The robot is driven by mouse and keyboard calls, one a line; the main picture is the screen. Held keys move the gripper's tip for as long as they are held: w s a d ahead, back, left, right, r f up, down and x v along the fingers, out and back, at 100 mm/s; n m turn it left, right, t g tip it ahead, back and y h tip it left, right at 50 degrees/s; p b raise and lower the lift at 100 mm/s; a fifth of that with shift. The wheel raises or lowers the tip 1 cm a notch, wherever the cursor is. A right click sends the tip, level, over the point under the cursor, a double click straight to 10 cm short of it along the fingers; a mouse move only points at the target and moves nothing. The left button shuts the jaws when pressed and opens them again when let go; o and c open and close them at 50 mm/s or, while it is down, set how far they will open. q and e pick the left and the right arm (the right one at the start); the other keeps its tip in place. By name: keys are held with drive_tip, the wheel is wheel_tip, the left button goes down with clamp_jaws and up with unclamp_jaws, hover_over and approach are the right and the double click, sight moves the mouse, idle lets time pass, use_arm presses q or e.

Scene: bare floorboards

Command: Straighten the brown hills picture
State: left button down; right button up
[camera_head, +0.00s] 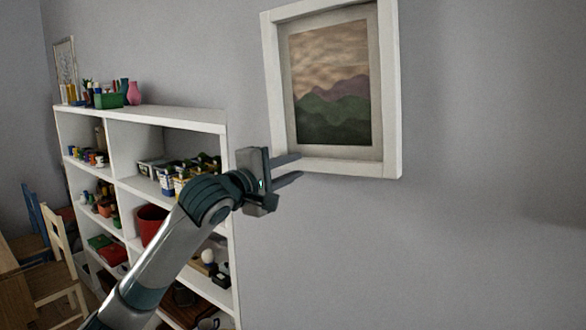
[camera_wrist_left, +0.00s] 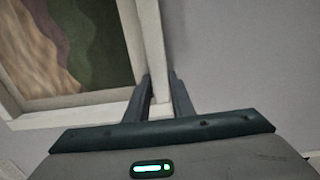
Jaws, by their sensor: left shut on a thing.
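The hills picture (camera_head: 333,82) hangs on the grey wall in a white frame (camera_head: 391,95), with a brown cloudy sky over purple and green hills. The frame's bottom edge slopes down to the right in the head view; I cannot tell how much of this is camera angle. My left gripper (camera_head: 291,169) is at the frame's lower left corner, shut on the frame. In the left wrist view, the fingers (camera_wrist_left: 160,97) stand on either side of the frame's white edge (camera_wrist_left: 149,45), near a corner. My right gripper is not in view.
A white shelf unit (camera_head: 172,115) with bottles, toys and a red pot (camera_head: 151,222) stands left, behind my left arm. A wooden chair (camera_head: 55,255) is at far left. The wall right of the picture (camera_head: 480,140) is bare.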

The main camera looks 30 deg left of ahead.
use_arm(q)
drive_tip(key=shift+w+a+r+m, duration=0.1)
drive_tip(key=shift+a+r+m, duration=0.2)
drive_tip(key=shift+a+m, duration=0.45)
drive_tip(key=shift+a, duration=0.1)
drive_tip(key=c, duration=1.6)
unclamp_jaws()
drive_tip(key=shift+c, duration=0.2)
drive_tip(key=shift+o, duration=0.6)
